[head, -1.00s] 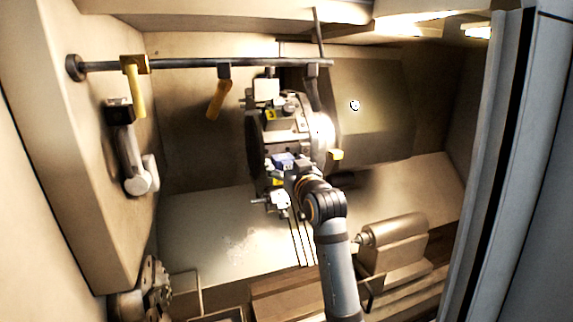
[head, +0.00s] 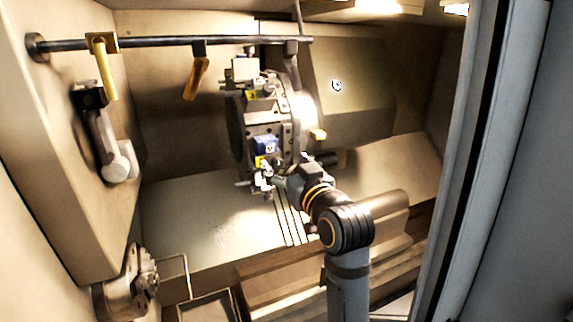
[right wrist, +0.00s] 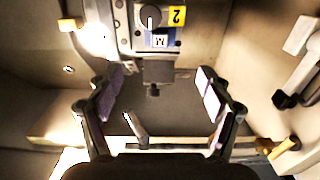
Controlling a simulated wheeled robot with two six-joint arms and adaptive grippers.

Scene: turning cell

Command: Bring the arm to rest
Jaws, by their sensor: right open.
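My right arm comes up from the bottom of the head view. Its gripper (head: 284,184) is small there, just right of the lower tool holder on the turret (head: 288,112). In the right wrist view the gripper (right wrist: 158,86) has its two purple-padded fingers wide apart, with nothing between the pads. A tool holder with a yellow "2" label (right wrist: 176,17) is ahead of and above the fingers in that view. The same blue-and-yellow-labelled holder (head: 265,146) shows in the head view. Whether the fingers touch it cannot be told. My left gripper is not in view.
A dark rail (head: 150,42) with yellow-handled levers (head: 105,68) crosses the upper left. A chuck (head: 130,285) is at lower left. The tailstock (head: 388,207) is partly behind my arm. A grey door edge (head: 470,170) bounds the right.

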